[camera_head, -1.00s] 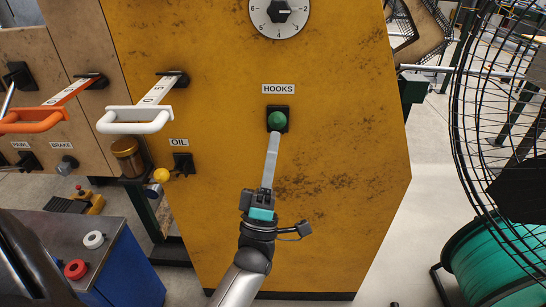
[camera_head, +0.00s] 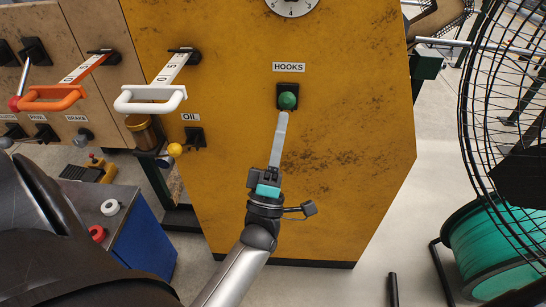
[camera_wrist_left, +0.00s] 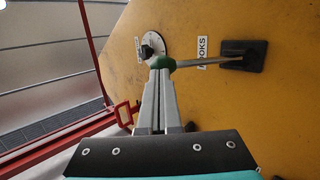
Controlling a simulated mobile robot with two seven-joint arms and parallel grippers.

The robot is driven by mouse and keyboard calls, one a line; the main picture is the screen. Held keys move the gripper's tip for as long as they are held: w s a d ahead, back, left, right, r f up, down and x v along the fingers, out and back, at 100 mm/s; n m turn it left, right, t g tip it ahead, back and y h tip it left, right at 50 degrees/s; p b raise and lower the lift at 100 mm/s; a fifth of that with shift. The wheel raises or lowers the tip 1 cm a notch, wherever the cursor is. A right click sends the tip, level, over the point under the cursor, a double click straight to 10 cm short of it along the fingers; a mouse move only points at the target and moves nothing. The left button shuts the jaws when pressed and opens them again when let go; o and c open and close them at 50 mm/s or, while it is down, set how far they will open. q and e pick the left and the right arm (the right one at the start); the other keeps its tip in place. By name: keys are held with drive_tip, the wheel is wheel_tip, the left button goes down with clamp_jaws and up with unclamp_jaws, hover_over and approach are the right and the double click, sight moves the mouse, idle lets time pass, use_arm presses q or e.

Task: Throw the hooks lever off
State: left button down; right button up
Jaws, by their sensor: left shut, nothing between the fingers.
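The hooks lever is a metal shaft with a green knob (camera_head: 287,100) on a black plate, under the HOOKS label (camera_head: 289,67) on the yellow panel. In the left wrist view its shaft (camera_wrist_left: 208,60) runs from the black plate (camera_wrist_left: 243,56) to the green knob. My left gripper (camera_head: 283,114) is shut and empty, its fingertips just below the knob in the head view. In the left wrist view the fingers (camera_wrist_left: 160,76) end right at the knob; I cannot tell whether they touch it. My right gripper is not in view.
A white handle (camera_head: 150,103), an orange handle (camera_head: 52,100) and the yellow-knobbed OIL lever (camera_head: 175,150) stick out left of the hooks lever. A dial (camera_head: 292,6) is above. A black wire cage (camera_head: 480,110) and green reel (camera_head: 490,245) stand at the right.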

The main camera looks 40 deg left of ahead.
use_arm(q)
drive_tip(key=b+v, duration=0.2)
drive_tip(key=v, duration=1.2)
drive_tip(key=shift+s+f, duration=0.2)
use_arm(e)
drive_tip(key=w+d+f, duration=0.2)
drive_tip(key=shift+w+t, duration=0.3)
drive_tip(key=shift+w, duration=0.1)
